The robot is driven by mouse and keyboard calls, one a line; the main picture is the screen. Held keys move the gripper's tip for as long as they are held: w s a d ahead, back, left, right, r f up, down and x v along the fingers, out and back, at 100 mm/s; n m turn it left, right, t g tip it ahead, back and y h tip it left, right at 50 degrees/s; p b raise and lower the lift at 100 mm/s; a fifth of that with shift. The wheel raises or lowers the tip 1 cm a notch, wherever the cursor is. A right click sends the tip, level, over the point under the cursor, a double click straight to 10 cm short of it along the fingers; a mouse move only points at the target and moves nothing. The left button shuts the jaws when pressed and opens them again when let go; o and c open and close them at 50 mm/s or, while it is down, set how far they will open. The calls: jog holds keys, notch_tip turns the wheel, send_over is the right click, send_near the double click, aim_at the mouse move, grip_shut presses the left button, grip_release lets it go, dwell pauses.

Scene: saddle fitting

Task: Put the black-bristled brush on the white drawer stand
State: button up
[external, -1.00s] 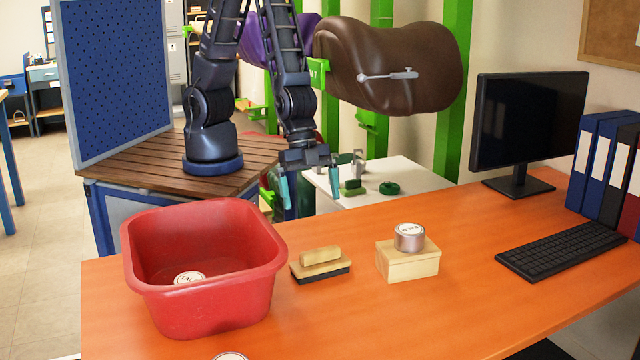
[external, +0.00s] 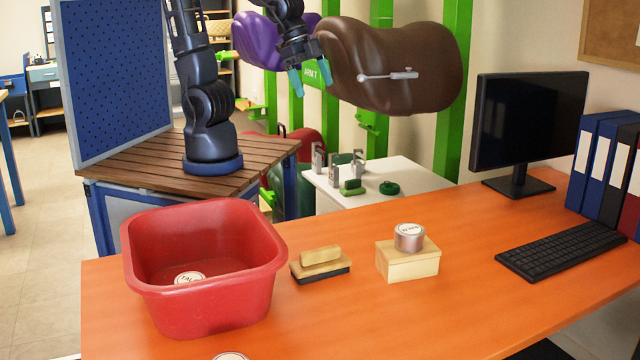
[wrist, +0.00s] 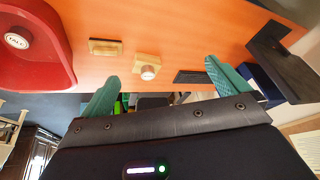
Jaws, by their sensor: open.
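The black-bristled brush (external: 320,264) lies bristles down on the orange desk, between the red tub and a wooden box. It has a pale wooden body and handle; it also shows in the wrist view (wrist: 105,47). The white drawer stand (external: 420,180) is behind the desk, with a green-bristled brush (external: 352,187), a green ring (external: 389,188) and metal pieces (external: 334,164) on top. My gripper (external: 311,77) is open and empty, high above the stand's left side, in front of the saddles. In the wrist view, its teal fingers (wrist: 160,72) are spread apart.
The red tub (external: 210,310) holds a white-lidded tin (external: 189,278). A tin (external: 409,237) sits on the wooden box (external: 408,265). A monitor (external: 525,130), keyboard (external: 562,250) and binders stand right. A brown saddle (external: 390,65) hangs on green posts above the stand.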

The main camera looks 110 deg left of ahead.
jog(key=s+a+r+n, duration=0.1)
jog(key=s+a+r, duration=0.2)
jog(key=s, duration=0.4)
jog(key=s+a+r+n, duration=0.2)
jog(key=s+a+r, duration=0.2)
jog(key=s+a, duration=0.2)
jog(key=shift+s+n, duration=0.3)
jog(key=shift+s, duration=0.4)
jog(key=shift+d, duration=0.1)
